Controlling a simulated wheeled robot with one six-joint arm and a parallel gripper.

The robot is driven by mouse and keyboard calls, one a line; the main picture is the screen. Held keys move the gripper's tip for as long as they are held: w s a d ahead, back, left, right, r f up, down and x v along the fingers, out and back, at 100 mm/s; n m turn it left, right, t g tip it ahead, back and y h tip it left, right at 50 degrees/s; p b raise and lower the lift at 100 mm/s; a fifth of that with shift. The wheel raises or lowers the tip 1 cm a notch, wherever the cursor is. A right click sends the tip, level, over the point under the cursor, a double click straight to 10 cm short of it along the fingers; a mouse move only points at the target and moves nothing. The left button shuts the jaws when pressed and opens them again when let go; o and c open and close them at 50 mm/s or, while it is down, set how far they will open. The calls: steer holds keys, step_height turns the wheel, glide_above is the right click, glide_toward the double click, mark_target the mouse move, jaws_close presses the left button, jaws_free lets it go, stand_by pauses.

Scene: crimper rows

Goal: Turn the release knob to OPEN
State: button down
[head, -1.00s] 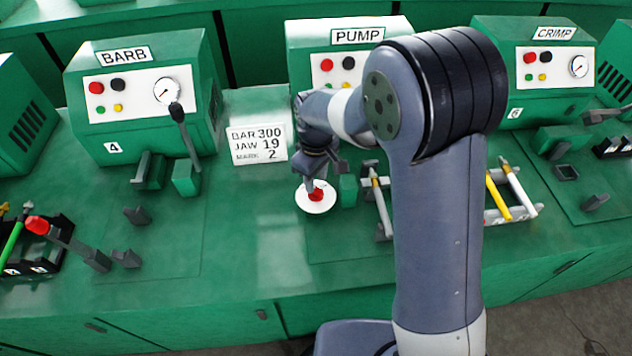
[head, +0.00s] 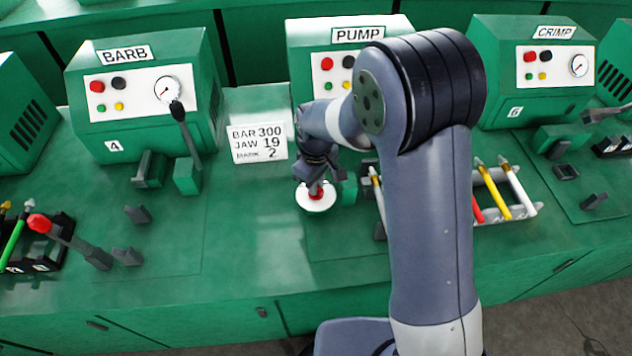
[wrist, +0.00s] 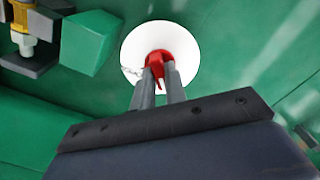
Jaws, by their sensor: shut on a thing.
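The release knob (wrist: 158,60) is red and sits on a round white dial plate (wrist: 183,37) on the green bench in front of the PUMP machine. In the wrist view my gripper (wrist: 158,72) is shut on the knob, a finger on each side. Its red pointer shows between the fingers, toward the gripper. In the head view the white plate (head: 316,204) shows below my gripper (head: 317,184), which hides most of the knob. Any OPEN marking on the plate is too small to read.
The PUMP machine (head: 305,75) stands behind my gripper. A green block with a brass fitting (wrist: 22,18) is close to the dial. A rack (head: 528,208) with red, yellow and white rods is to the right. A card (head: 258,143) reads BAR 300, JAW 19, MARK 2.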

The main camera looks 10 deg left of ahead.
steer(key=shift+m, duration=0.3)
steer(key=m+b, duration=0.1)
steer(key=m, duration=0.3)
steer(key=shift+b, duration=0.3)
steer(key=m+b, duration=0.1)
steer(key=m, duration=0.3)
steer(key=shift+m, duration=0.4)
steer(key=m, duration=0.4)
steer(key=shift+m+b, duration=0.3)
steer(key=shift+m, duration=1.9)
steer(key=c, duration=1.4)
jaws_free()
steer(key=shift+c, duration=0.2)
